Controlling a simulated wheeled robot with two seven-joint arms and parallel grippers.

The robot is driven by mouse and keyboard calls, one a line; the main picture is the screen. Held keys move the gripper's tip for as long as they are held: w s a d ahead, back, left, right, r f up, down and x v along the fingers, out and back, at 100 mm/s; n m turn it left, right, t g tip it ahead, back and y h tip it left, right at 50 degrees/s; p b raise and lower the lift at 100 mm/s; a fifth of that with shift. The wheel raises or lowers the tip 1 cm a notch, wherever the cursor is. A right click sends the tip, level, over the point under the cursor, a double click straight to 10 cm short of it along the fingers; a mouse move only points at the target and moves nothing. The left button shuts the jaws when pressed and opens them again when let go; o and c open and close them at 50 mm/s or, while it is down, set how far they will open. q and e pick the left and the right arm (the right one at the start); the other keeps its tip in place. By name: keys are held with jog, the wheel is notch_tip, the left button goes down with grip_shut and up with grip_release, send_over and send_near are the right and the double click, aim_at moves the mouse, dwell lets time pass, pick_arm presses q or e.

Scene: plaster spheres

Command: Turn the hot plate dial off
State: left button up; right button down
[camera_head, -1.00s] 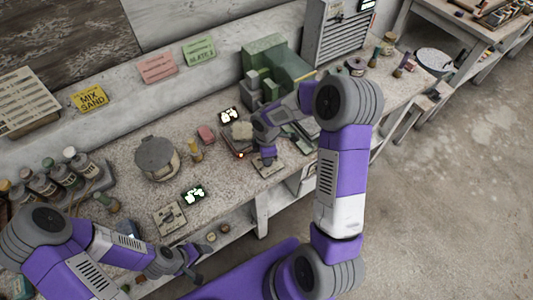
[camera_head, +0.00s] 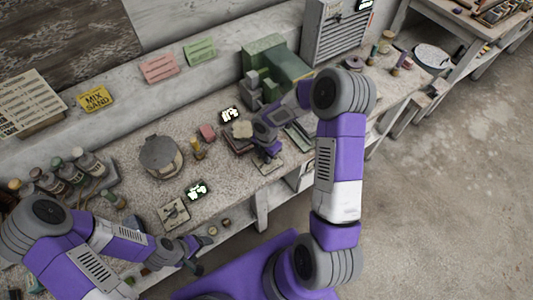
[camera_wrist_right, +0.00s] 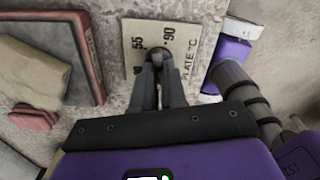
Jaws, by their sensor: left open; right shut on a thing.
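A pale dial panel (camera_wrist_right: 190,40) printed "55", "90" and "PLATE °C" shows in the right wrist view. In the head view this panel (camera_head: 270,165) lies at the bench's front edge. My right gripper (camera_wrist_right: 158,62) is shut on the dial, a dark knob (camera_wrist_right: 159,54) mostly hidden between the fingertips, so its pointer cannot be read. Left of it in the wrist view is a dark red-edged plate (camera_wrist_right: 82,45), seemingly the hot plate, with a beige block (camera_wrist_right: 28,72) on it. My left gripper (camera_head: 199,254) is open and empty in front of the bench.
A second pale panel with a knob (camera_head: 173,213) and a lit display (camera_head: 197,190) lie at the front left. A lidded pot (camera_head: 161,158), several bottles (camera_head: 75,170) and a green machine (camera_head: 275,65) stand on the bench.

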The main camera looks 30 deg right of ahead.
dwell(0.4)
jog(key=c, duration=1.2)
grip_release()
notch_tip(320, 180, up, 8)
jog(key=shift+f+p, duration=0.2)
jog(key=shift+p, duration=0.45)
